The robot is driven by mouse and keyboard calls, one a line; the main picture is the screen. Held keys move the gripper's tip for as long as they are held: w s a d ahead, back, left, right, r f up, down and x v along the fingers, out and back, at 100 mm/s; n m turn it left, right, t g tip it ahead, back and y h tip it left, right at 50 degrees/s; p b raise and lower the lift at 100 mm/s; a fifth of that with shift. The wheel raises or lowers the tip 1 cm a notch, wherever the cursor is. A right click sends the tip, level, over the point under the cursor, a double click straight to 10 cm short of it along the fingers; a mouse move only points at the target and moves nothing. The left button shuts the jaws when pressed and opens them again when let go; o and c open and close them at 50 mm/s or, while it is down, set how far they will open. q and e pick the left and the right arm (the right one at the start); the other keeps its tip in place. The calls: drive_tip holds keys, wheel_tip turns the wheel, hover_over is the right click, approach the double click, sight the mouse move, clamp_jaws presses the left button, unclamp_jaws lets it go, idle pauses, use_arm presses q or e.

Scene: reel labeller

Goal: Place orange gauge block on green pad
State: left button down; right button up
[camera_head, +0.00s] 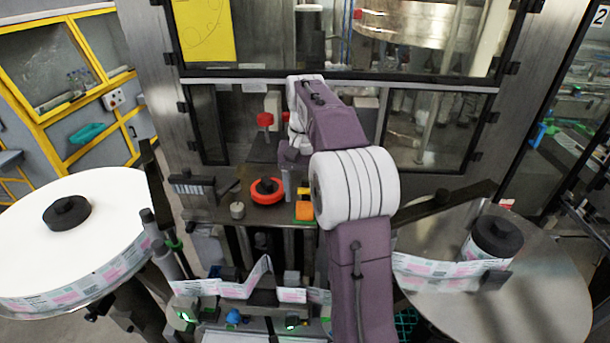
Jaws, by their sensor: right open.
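The orange gauge block (304,211) sits on the small work shelf in the middle of the head view, just left of the white joint of my right arm. A thin green edge of the green pad (297,221) shows at the block's lower left; most of the pad is hidden. The block appears to rest on the pad, but exact contact is too small to tell. My right gripper (289,188) is open, pointing down just above and left of the block, apart from it. My left gripper is not in view.
A red ring-shaped part (267,191) lies left of the gripper, with a small metal knob (237,210) beside it. A large white label reel (75,235) stands at left and a metal reel plate (520,290) at right. A glazed machine frame closes the back.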

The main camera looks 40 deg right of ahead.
sight(305, 205)
wheel_tip(305, 205, up, 8)
drive_tip(key=p, duration=0.1)
drive_tip(key=shift+f, duration=0.25)
